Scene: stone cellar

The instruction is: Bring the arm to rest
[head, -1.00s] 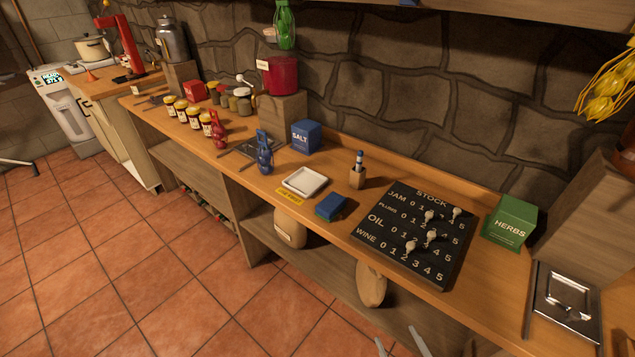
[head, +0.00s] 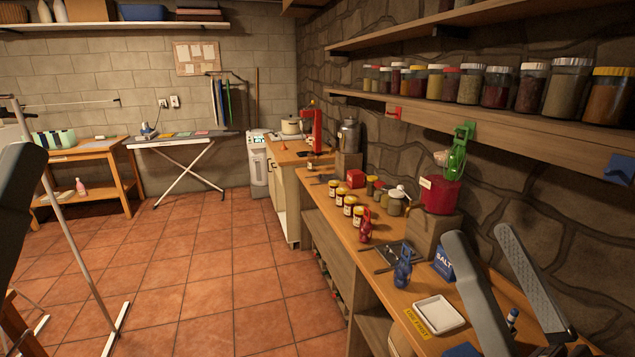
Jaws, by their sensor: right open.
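My right gripper (head: 481,236) rises from the lower right of the head view. Its two long grey fingers stand apart with nothing between them, so it is open and empty. The fingers appear in front of the wooden counter (head: 378,283) and partly cover the blue salt box (head: 444,263). A dark grey piece at the left edge looks like part of my left arm or gripper; its jaws cannot be made out.
On the counter are a white tray (head: 438,316), a blue clip-like figure (head: 403,268), several jars and a red pot (head: 440,194). Shelves with jars (head: 530,88) hang above. An ironing board (head: 180,139) stands at the back; the tiled floor (head: 215,260) is mostly clear.

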